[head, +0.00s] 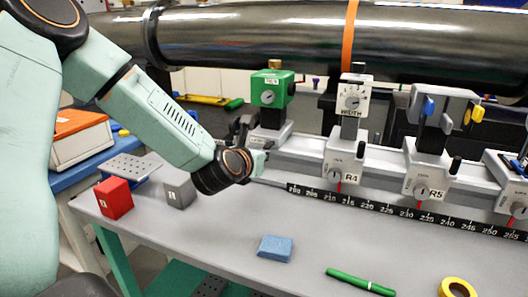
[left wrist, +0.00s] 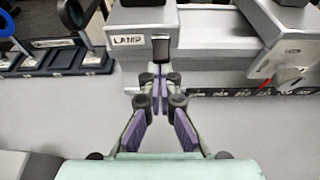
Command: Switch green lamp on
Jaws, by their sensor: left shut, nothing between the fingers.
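The green lamp (head: 272,88) is a green box with a round dial on its front, mounted on a grey carrier (head: 268,138) on the rail. In the left wrist view, a grey block with a "LAMP" label (left wrist: 127,40) fills the upper middle, with a black upright part (left wrist: 160,48) at its front. My left gripper (head: 262,158) is just in front of the carrier, below the green box. Its fingers (left wrist: 160,77) are shut and empty, with the tips close under the black part; I cannot tell whether they touch it. My right gripper is not in view.
Rail carriers R4 (head: 342,158) and R5 (head: 427,173) stand to the right. A red block (head: 114,198), grey block (head: 180,192), blue block (head: 275,248), green pen (head: 360,281) and yellow ring (head: 457,288) lie on the bench. A large dark pipe (head: 260,35) runs behind.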

